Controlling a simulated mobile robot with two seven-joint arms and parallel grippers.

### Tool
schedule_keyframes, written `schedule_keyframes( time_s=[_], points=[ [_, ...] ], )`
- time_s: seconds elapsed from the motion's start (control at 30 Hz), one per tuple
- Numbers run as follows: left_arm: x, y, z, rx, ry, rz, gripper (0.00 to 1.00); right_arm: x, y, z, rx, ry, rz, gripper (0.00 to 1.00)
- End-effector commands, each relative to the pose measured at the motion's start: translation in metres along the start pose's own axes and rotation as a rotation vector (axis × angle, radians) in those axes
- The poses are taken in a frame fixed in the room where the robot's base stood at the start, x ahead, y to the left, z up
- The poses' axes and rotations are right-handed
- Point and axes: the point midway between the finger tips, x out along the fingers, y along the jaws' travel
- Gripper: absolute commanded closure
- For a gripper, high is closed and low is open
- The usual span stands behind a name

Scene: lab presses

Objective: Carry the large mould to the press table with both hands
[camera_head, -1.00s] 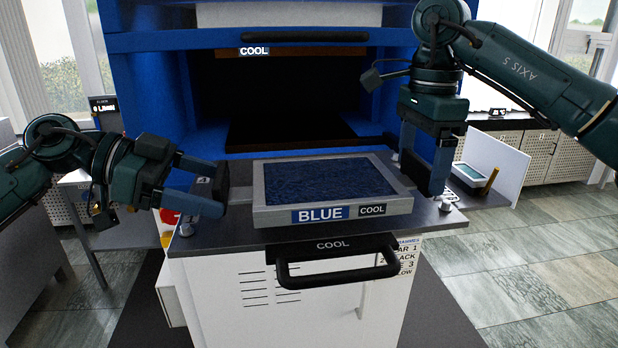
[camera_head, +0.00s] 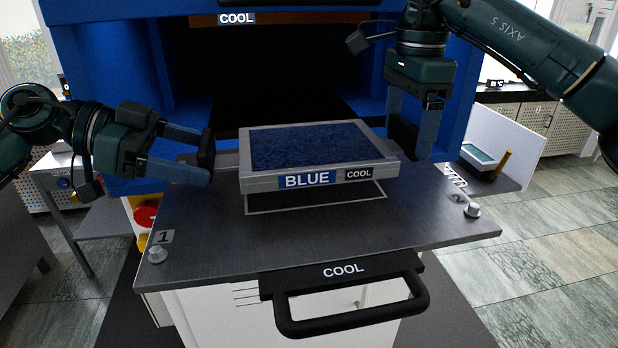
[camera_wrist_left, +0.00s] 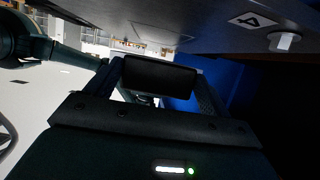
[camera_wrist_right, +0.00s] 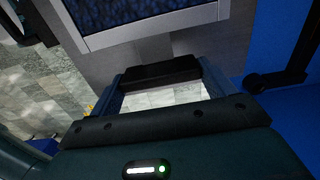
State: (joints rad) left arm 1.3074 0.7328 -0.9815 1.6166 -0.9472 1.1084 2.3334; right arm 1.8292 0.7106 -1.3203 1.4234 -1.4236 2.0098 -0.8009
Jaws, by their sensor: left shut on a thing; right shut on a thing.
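The large mould (camera_head: 262,183) is a grey frame with a dark blue textured filling, labelled BLUE and COOL. It looks level, over the dark press table (camera_head: 230,245). Part of a rectangular outline shows under its front edge; how high it stands above the table is hard to tell. My left gripper (camera_head: 208,162) is shut at the mould's left side. My right gripper (camera_head: 404,135) is shut at its right side; the right wrist view shows the mould's edge (camera_wrist_right: 150,30) beside the fingers. The gripped side parts are mostly hidden by the fingers.
The blue press (camera_head: 125,90) stands behind, its dark opening facing me. A COOL handle (camera_head: 350,318) juts from the table's front. Knobs stand at the table's front corners, left (camera_head: 157,254) and right (camera_head: 472,210). A side shelf with a small device (camera_head: 478,155) is at the right.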

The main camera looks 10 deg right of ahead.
Motion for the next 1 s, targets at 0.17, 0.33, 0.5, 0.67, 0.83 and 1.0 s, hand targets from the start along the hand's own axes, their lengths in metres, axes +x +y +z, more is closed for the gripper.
schedule_keyframes(
  time_s=[0.17,0.33,0.5,0.67,0.83,1.0],
  points=[
    [-0.002,0.000,-0.005,0.005,0.008,-0.003,0.89,-0.003,0.000,0.000,0.000,-0.002,-0.005,0.89],
    [-0.002,0.000,-0.005,0.005,0.008,-0.003,0.89,-0.003,0.000,0.000,0.000,-0.002,-0.005,0.89],
    [-0.001,0.000,-0.003,0.005,0.008,-0.003,0.89,-0.001,0.000,0.000,0.000,-0.002,-0.004,0.89],
    [0.001,0.000,0.002,0.005,0.008,-0.003,0.89,0.005,0.000,0.000,0.000,-0.002,-0.003,0.89],
    [0.004,0.000,0.009,0.004,0.008,-0.002,0.89,0.012,0.000,0.000,0.000,-0.001,-0.003,0.89],
    [0.007,0.000,0.016,0.005,0.008,-0.002,0.89,0.020,0.000,0.000,0.000,-0.001,-0.004,0.89]
  ],
)
